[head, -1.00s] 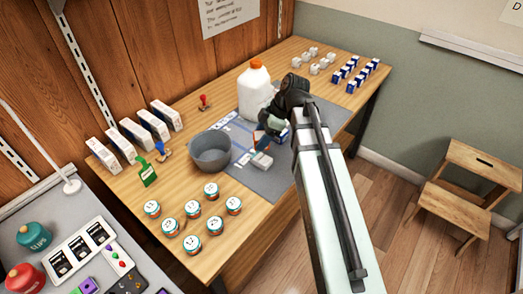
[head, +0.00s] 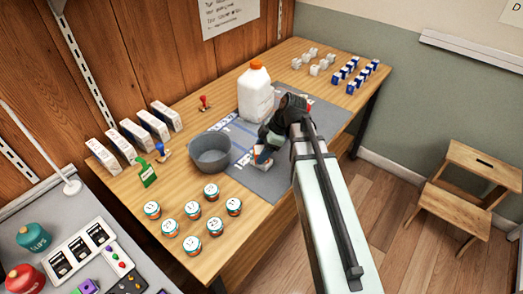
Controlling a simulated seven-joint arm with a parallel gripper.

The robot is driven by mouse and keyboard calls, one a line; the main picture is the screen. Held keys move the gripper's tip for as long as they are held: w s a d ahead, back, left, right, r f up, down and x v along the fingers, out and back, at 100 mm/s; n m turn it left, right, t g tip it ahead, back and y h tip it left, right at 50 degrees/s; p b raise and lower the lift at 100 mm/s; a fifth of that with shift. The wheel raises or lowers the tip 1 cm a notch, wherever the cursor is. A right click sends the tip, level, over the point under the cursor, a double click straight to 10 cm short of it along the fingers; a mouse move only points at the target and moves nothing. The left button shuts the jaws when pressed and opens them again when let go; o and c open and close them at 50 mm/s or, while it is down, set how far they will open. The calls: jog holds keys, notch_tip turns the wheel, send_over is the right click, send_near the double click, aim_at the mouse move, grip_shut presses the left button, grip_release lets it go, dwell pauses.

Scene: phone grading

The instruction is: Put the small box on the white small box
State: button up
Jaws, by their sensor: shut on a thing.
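My gripper (head: 266,143) points down over the grey mat (head: 257,184), to the right of the grey pot. It is shut on a small box (head: 263,154), of which only a bluish part shows between and below the fingers. The white small box (head: 260,166) is on the mat directly under the gripper, mostly covered by it. The held box is right at the white box; I cannot tell whether they touch.
A grey pot (head: 210,158) stands close to the left of the gripper, and a white jug with an orange cap (head: 255,96) stands behind it. Several striped tubs (head: 193,210) are at the front. Small white and blue boxes (head: 354,76) stand in rows at the back right.

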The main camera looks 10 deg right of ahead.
jog(key=shift+f, duration=0.15)
jog(key=o, duration=1.1)
jog(key=v, duration=1.2)
